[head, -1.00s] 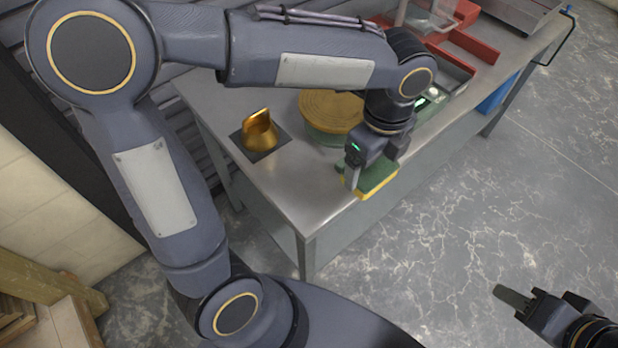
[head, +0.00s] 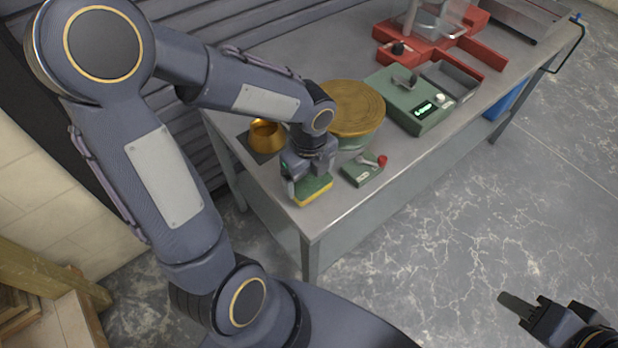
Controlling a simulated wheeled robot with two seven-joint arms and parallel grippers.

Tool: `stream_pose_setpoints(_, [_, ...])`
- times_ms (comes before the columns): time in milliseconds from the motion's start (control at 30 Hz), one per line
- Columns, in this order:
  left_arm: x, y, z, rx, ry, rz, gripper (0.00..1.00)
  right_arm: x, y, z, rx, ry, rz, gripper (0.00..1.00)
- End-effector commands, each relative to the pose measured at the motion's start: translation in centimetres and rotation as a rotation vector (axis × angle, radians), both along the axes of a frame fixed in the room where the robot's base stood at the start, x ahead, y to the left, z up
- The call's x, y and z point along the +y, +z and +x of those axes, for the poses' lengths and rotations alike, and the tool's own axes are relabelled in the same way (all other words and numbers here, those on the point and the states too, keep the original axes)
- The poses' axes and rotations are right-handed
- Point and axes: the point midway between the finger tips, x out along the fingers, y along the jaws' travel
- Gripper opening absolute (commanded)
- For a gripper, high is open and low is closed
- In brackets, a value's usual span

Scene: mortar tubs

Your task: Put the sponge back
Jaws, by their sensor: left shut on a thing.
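A green and yellow sponge (head: 313,191) is in my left gripper (head: 305,183), near the front left corner of the metal table (head: 322,220). The gripper is shut on it. I cannot tell whether the sponge touches the tabletop. A brass-coloured holder (head: 266,135) stands on a dark square pad (head: 258,152) behind and left of the gripper. My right gripper (head: 517,306) is off to the lower right over the floor. I cannot make out its finger gap.
A tub with a tan round lid (head: 352,106) stands right behind the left gripper. A small green box with a red knob (head: 363,170) lies close to the gripper's right. A larger green device (head: 413,103) and a red stand (head: 433,45) are further back.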

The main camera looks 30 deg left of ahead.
Motion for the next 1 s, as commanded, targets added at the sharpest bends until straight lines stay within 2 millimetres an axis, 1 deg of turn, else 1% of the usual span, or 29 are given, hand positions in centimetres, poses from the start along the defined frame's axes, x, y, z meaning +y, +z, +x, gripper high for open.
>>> stream_pose_setpoints(33, [0.0, -0.8, -0.1, 0.003, 0.0, 0.0, 0.64, 0.0, -0.2, 0.0, 0.0, 0.0, 0.0, 0.36])
stream_pose_setpoints(100, [0.0, -1.3, -0.1, 0.002, 0.0, 0.0, 0.64, 0.0, -0.3, 0.0, 0.0, 0.0, 0.0, 0.36])
stream_pose_setpoints(367, [0.0, -1.3, 0.0, 0.0, 0.001, 0.0, 0.64, 0.0, -0.2, 0.0, 0.0, 0.0, 0.0, 0.36])
stream_pose_setpoints(500, [0.0, -1.7, 0.0, 0.0, 0.001, 0.0, 0.64, 0.0, -0.6, 0.0, 0.0, 0.0, 0.0, 0.36])
stream_pose_setpoints(533, [0.0, -1.6, 0.0, 0.0, 0.001, 0.0, 0.89, 0.0, -0.4, 0.0, 0.0, 0.0, 0.0, 0.36])
stream_pose_setpoints(600, [0.0, -1.6, 0.0, 0.0, 0.001, 0.0, 0.98, 0.0, -0.4, 0.0, 0.0, 0.0, 0.0, 0.36])
stream_pose_setpoints(633, [0.0, -1.6, 0.0, 0.0, 0.001, 0.0, 1.0, 0.0, -0.4, 0.0, 0.0, 0.0, 0.0, 0.36])
stream_pose_setpoints(867, [0.0, -1.4, 0.0, 0.0, 0.001, 0.0, 1.0, 0.0, -0.3, 0.0, 0.0, 0.0, 0.0, 0.36])
stream_pose_setpoints(967, [0.0, -0.7, 0.1, -0.004, 0.002, 0.001, 1.0, 0.0, 0.0, 0.0, 0.0, 0.0, 0.0, 0.36])
stream_pose_setpoints(1000, [0.0, -0.1, 0.1, -0.005, 0.002, 0.0, 1.0, 0.0, 0.0, 0.0, 0.0, 0.0, 0.0, 0.36])
